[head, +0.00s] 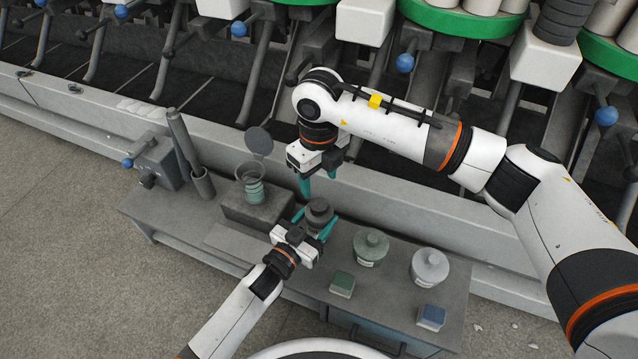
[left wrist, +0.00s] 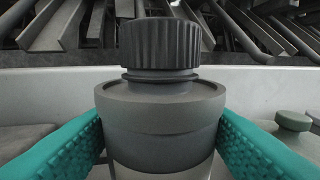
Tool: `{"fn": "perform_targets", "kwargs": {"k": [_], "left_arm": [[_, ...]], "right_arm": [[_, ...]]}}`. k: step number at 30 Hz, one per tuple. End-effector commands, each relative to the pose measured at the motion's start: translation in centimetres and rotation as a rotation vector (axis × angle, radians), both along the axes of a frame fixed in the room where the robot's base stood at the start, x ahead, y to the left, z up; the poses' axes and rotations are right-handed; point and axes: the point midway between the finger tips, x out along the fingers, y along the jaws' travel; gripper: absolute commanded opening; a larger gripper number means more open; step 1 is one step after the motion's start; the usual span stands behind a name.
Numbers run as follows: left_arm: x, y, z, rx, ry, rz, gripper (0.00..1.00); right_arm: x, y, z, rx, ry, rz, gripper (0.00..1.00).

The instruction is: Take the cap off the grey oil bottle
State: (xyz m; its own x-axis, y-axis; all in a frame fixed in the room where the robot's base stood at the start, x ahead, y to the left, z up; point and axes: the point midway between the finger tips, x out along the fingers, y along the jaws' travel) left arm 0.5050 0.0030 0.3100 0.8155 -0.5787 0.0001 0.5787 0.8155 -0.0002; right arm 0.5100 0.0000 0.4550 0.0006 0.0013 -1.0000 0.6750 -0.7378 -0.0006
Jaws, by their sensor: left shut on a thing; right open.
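The grey oil bottle (left wrist: 160,130) stands upright between the teal fingers of my left gripper (left wrist: 160,145), which is shut on its body. Its ribbed dark grey cap (left wrist: 160,45) sits on top of the neck. In the head view the cap (head: 319,208) shows from above, and my left gripper (head: 313,224) reaches to the bottle from below. My right gripper (head: 318,186) is open and empty, just above and slightly behind the cap, with its teal fingers pointing down. The lower part of the bottle is hidden.
The grey bench (head: 230,238) carries a greenish lidded jar (head: 370,247), a pale lidded jar (head: 430,266), a green box (head: 342,284) and a blue box (head: 431,317) to the right. The winder machine runs behind.

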Motion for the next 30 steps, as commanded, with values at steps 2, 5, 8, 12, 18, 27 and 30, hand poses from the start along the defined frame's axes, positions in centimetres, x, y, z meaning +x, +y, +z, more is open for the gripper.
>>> {"fn": "perform_targets", "kwargs": {"k": [2, 5, 8, 12, 18, 27, 30], "left_arm": [[0.0, 0.0, 0.0, 0.001, 0.001, 0.0, 0.0], [0.0, 0.0, 0.0, 0.001, 0.0, 0.0, 0.0], [0.0, 0.0, 0.0, 0.001, 0.0, 0.0, 0.0], [0.0, 0.0, 0.0, 0.001, 0.0, 0.0, 0.0], [0.0, 0.0, 0.0, 0.001, 0.0, 0.0, 0.0], [0.0, 0.0, -0.1, 0.001, 0.0, 0.0, 0.0], [0.0, 0.0, 0.0, 0.001, 0.0, 0.0, 0.0]], "right_arm": [[-0.1, 0.0, -0.1, 0.0, 0.002, -0.179, 0.55], [-0.1, 0.0, -0.1, 0.0, 0.001, -0.412, 0.55], [0.0, 0.0, 0.0, 0.0, 0.002, -0.646, 0.55], [-0.1, 0.0, 0.0, 0.0, 0.002, -0.966, 0.55], [0.0, 0.0, -0.1, -0.001, 0.002, -1.326, 0.55], [-0.1, 0.0, -0.7, -0.003, 0.003, -1.527, 0.55], [-0.1, 0.0, -1.9, -0.003, 0.004, -1.531, 0.55]]}}
